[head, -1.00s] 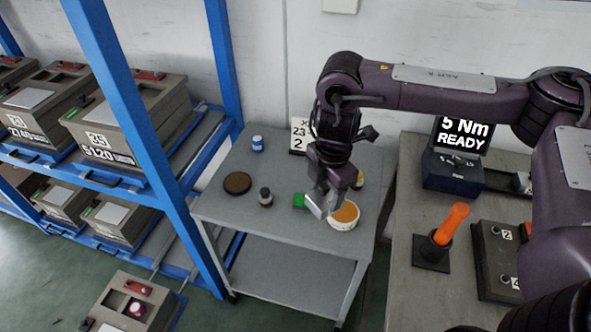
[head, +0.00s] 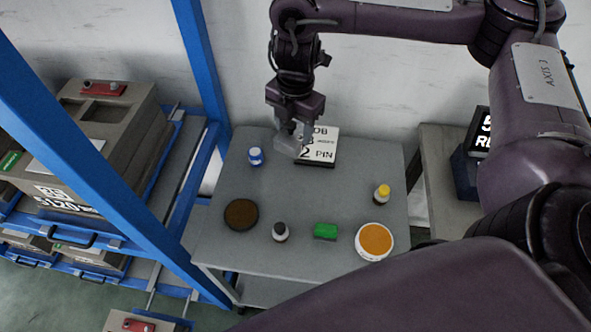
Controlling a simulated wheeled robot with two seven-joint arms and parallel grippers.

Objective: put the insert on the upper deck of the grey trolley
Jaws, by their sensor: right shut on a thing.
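The grey trolley's upper deck (head: 222,188) fills the middle of the head view. My right gripper (head: 290,145) is over the back of the deck, just left of the job sign. It is shut on a small light-grey piece, taken to be the insert (head: 287,143). The jaws partly hide the piece, and I cannot tell whether it touches the deck. My left gripper is not in view.
On the deck stand a blue-white jar (head: 256,156), a brown disc (head: 241,214), a dark-capped bottle (head: 280,232), a green block (head: 325,231), an orange-filled tub (head: 375,241), a yellow-capped bottle (head: 381,194) and the job sign (head: 321,148). The deck's middle is clear.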

